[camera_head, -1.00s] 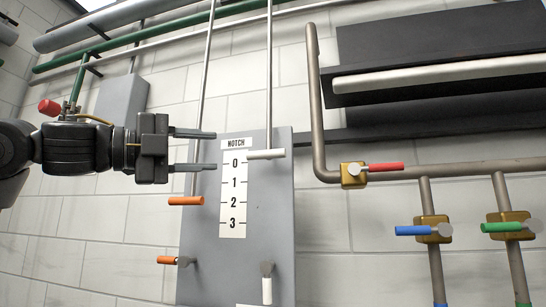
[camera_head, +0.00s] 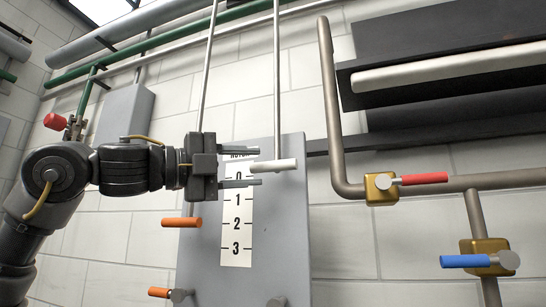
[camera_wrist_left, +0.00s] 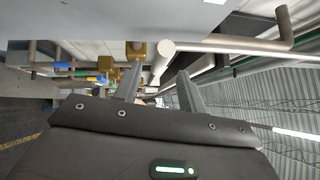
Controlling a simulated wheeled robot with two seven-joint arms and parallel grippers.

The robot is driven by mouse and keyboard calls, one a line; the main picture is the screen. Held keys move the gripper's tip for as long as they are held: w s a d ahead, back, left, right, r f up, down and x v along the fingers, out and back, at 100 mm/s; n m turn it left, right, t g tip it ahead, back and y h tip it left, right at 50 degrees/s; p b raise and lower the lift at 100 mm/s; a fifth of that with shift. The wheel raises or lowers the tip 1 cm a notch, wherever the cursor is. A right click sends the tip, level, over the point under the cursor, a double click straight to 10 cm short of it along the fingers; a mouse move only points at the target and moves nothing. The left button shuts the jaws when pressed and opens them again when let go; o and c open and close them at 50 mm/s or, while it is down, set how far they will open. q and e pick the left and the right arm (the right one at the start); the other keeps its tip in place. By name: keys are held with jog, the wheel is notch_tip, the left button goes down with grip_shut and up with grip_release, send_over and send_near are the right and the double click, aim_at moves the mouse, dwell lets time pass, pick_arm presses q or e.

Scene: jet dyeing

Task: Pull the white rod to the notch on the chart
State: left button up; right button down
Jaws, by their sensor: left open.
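The white rod's handle (camera_head: 280,165) is a short horizontal bar at the bottom of a thin vertical rod, level with about the 0 mark. The chart (camera_head: 237,235) is a white strip marked 0 to 3; the gripper partly hides its notch label. My left gripper (camera_head: 259,166) is open, with one finger above the handle's left end and one below it in the head view. Contact cannot be told. In the left wrist view, the handle (camera_wrist_left: 163,52) shows between the two open fingers (camera_wrist_left: 157,72). My right gripper is not in view.
An orange handle (camera_head: 182,222) hangs on the neighbouring rod, left of the chart, below my gripper. A second orange handle (camera_head: 160,292) is lower. A red valve handle (camera_head: 424,178) and a blue one (camera_head: 466,261) sit on pipes to the right.

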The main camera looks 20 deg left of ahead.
aim_at(264, 166)
pick_arm(q)
jog(key=p+x, duration=0.2)
jog(key=x, duration=0.2)
jog(key=shift+w+d+r, duration=0.15)
jog(key=shift+w, duration=0.15)
jog(key=shift+w+d, duration=0.1)
jog(key=shift+d, duration=0.1)
jog(key=shift+d+r, duration=0.1)
jog(key=shift+w+d, duration=0.1)
jog(key=shift+w, duration=0.05)
grip_shut()
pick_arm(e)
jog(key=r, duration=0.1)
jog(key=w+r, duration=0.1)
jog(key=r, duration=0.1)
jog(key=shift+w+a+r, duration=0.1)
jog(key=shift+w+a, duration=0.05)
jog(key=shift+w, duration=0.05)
